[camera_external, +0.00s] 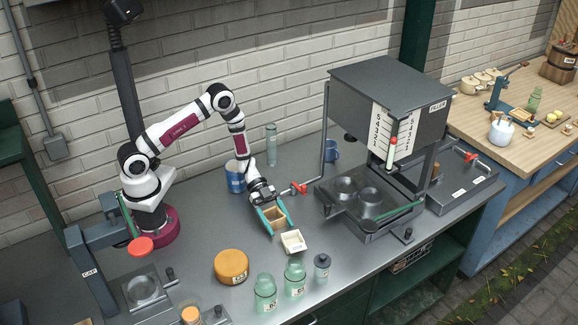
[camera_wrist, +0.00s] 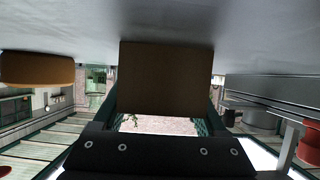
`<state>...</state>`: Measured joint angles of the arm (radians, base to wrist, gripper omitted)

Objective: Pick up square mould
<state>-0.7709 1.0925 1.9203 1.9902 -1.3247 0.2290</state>
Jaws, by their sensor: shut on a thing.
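The square mould (camera_external: 277,214) is a small brown wooden box with an open top. It is in the middle of the external view, between the teal fingers of my gripper (camera_external: 272,221). My gripper is shut on it. In the wrist view the mould (camera_wrist: 166,77) shows as a plain brown square face between the fingers. It is at or just above the grey worktop; I cannot tell whether it touches.
A cream square box (camera_external: 293,241) stands just in front of the mould. An orange round (camera_external: 231,266), green jars (camera_external: 265,292) and a small grey jar (camera_external: 322,266) stand nearer the front. A blue can (camera_external: 236,177) is behind; the filler machine (camera_external: 388,100) stands right.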

